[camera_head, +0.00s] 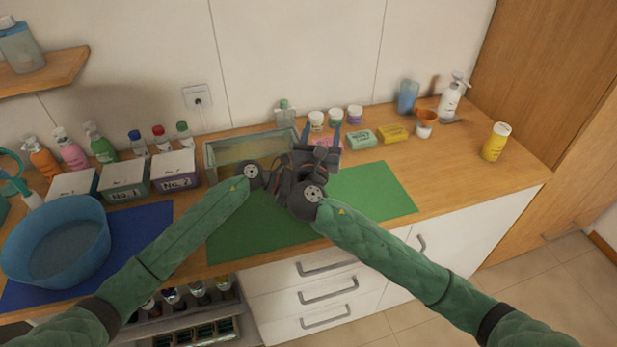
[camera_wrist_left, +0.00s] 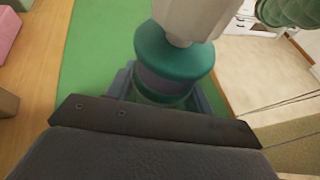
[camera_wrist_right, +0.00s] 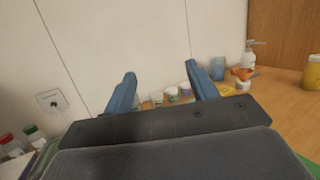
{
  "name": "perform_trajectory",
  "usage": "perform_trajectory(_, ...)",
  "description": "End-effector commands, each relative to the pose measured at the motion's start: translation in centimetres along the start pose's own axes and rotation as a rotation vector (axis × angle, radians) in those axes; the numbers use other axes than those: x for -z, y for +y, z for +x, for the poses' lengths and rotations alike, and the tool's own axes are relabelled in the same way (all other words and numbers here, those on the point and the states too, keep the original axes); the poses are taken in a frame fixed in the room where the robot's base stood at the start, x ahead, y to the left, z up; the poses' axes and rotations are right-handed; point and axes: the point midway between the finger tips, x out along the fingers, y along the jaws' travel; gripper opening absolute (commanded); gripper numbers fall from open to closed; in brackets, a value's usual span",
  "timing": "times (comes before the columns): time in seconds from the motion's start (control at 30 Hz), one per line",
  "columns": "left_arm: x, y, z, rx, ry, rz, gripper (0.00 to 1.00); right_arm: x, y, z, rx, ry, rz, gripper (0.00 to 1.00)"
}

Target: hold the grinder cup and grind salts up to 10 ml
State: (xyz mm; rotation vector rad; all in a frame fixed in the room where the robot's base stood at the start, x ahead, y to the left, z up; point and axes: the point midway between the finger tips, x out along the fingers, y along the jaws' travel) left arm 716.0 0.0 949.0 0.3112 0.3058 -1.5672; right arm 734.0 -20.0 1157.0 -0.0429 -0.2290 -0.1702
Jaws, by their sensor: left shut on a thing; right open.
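In the left wrist view, my left gripper (camera_wrist_left: 160,92) is shut on the grinder cup (camera_wrist_left: 166,55), a teal-rimmed cup with a see-through body. A cream part sits on the cup and runs out of the top of that view. The cup's contents and any salt level are not readable. In the head view, the cup and the left fingertips are hidden behind my grippers, above the green mat (camera_head: 385,192). My right gripper (camera_head: 321,134) is open and empty, its blue fingers pointing up toward the wall. They also show in the right wrist view (camera_wrist_right: 160,88).
A glass tank (camera_head: 222,148) stands behind my left wrist. Soap boxes (camera_head: 361,138), small jars, an orange funnel (camera_head: 427,116) and a yellow bottle (camera_head: 495,142) stand right. A blue basin (camera_head: 55,240) and numbered boxes (camera_head: 124,180) are left. The mat's right part is clear.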

Motion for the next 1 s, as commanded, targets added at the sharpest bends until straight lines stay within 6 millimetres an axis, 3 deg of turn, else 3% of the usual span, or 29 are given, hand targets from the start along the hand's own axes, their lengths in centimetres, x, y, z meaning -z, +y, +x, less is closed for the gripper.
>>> perform_trajectory(0.23, 0.0, 0.0, 0.0, 0.000, 0.000, 0.000, 0.25, -0.5, -0.7, 8.7, 0.005, -0.060, -0.076, 0.57)
perform_trajectory(0.5, 0.0, 0.0, 0.0, 0.000, 0.000, 0.000, 0.25, -0.1, 1.1, 17.2, -0.180, -0.125, -0.149, 0.57)
perform_trajectory(0.7, 0.0, 0.0, 0.0, 0.000, 0.000, 0.000, 0.25, 1.2, 2.6, 21.4, -0.362, -0.147, -0.177, 0.57)
perform_trajectory(1.0, 0.0, 0.0, 0.0, 0.000, 0.000, 0.000, 0.25, 4.1, 4.4, 24.3, -0.655, -0.146, -0.179, 0.57)
